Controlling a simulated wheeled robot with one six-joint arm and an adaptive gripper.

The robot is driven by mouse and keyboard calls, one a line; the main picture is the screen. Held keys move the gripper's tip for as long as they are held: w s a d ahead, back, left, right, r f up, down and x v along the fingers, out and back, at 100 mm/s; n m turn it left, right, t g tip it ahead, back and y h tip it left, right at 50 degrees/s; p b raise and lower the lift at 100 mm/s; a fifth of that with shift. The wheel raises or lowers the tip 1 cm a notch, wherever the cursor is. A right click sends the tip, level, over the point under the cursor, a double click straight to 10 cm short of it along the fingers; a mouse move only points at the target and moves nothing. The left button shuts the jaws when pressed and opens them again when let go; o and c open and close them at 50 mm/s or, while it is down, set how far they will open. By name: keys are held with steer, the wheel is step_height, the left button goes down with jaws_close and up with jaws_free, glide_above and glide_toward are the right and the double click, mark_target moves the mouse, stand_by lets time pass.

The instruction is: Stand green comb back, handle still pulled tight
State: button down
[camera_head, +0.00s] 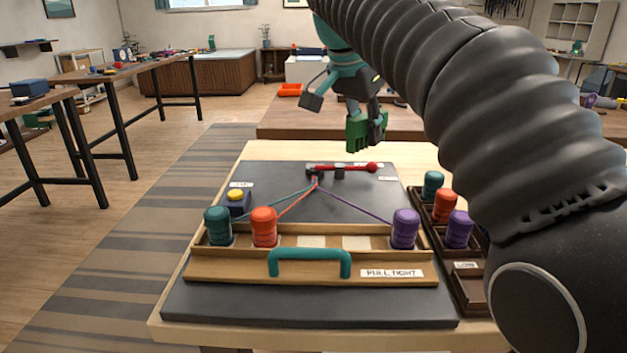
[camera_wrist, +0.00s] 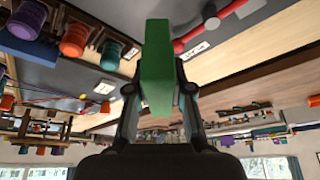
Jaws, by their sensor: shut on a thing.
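My gripper (camera_wrist: 160,92) is shut on the green comb (camera_wrist: 157,65), with one finger on each side of it in the wrist view. In the head view the comb (camera_head: 357,132) hangs in the air, teeth down, above the far edge of the braiding board (camera_head: 345,205). The teal handle (camera_head: 310,256) is at the front of the wooden bobbin tray (camera_head: 230,268), beside a "PULL TIGHT" label. Teal (camera_head: 218,226), orange (camera_head: 264,226) and purple (camera_head: 405,229) bobbins stand in the tray. Their cords run straight to a gathering point (camera_head: 315,180) near a red-knobbed bar (camera_head: 345,168).
A dark side rack (camera_head: 470,287) at the right holds teal, orange and purple bobbins. A yellow button (camera_head: 236,195) sits on a block at the board's left. Another wooden table (camera_head: 290,118) lies behind. My arm covers much of the right side.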

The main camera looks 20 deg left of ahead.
glide_above(319, 187)
steer(key=s, duration=0.1)
steer(key=f, duration=0.5)
steer(key=shift+s+a+f, duration=0.15)
steer(key=shift+a+f, duration=0.1)
steer(key=shift+a, duration=0.1)
steer(key=shift+f+b, duration=0.55)
steer(key=shift+f, duration=1.45)
steer(key=shift+f, duration=0.15)
steer(key=c, duration=1)
jaws_free()
steer(key=shift+c, duration=0.2)
steer(key=p+v, duration=0.2)
steer(key=v, duration=1)
